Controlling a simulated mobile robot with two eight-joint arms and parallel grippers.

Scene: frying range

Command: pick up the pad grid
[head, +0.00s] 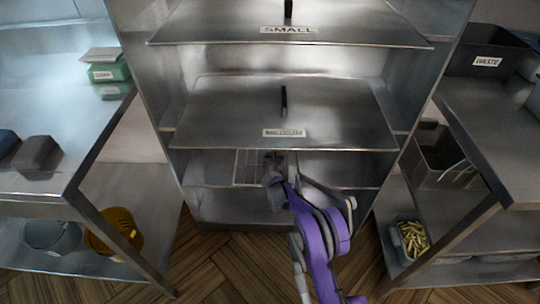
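A pale wire grid (250,168), which looks like the pad grid, shows at the lower shelf level below the MEDIUM panel. One purple and grey arm reaches in from the bottom, right of centre; I take it as my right arm. Its gripper (273,163) is at the grid's right side and overlaps it in the picture. The fingers are small and dark, so I cannot tell whether they are open, shut or touching the grid. The grid's right part is hidden behind the gripper. My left gripper is not in view.
Steel tables stand at both sides. A green box (110,73) is on the left one; a yellow container (113,231) is below. A basket of fries (413,238) is low at right.

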